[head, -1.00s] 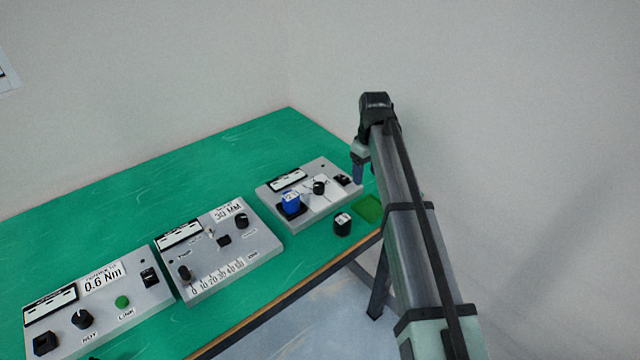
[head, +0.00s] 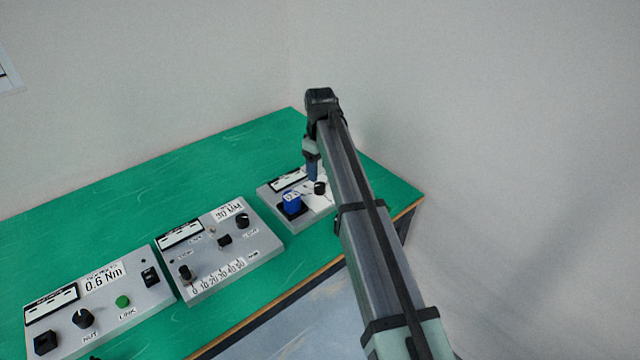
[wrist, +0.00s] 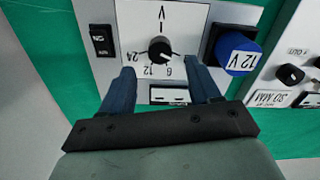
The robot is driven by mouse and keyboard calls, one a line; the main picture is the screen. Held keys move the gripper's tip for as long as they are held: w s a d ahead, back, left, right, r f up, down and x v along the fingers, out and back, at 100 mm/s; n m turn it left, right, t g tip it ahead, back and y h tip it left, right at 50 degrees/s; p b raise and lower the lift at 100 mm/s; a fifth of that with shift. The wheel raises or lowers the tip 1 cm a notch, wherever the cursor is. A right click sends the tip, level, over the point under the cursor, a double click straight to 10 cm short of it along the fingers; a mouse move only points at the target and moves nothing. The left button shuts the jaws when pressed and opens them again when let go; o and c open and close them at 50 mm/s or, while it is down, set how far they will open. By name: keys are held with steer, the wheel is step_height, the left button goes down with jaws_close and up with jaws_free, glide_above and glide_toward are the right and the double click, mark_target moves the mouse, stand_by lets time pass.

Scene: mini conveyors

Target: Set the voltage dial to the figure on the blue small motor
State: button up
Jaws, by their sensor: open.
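The voltage dial (wrist: 160,48) is a black knob on a white plate marked V, 6, 12 and 24, seen upside down in the wrist view. Its exact pointer setting is hard to read. The blue small motor (wrist: 238,52) carries a "12 V" label and sits in a black holder to the dial's right. In the head view the dial (head: 320,188) and motor (head: 291,203) are on the far station. My gripper (wrist: 160,68) is open and empty, its fingers pointing at the dial from either side. In the head view my gripper (head: 312,175) is just above the dial; contact cannot be told.
A black rocker switch (wrist: 102,40) marked ON is on the same panel, left of the dial in the wrist view. A station with a "30 MM" card (head: 228,212) and one with a "0.6 Nm" card (head: 103,277) stand to the left. The green table (head: 200,165) behind is clear.

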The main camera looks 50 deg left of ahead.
mark_target(320, 185)
step_height(320, 185, down, 6)
steer(key=shift+f, duration=0.25)
steer(key=shift+c, duration=0.4)
steer(key=c, duration=1)
steer(key=shift+o, duration=0.2)
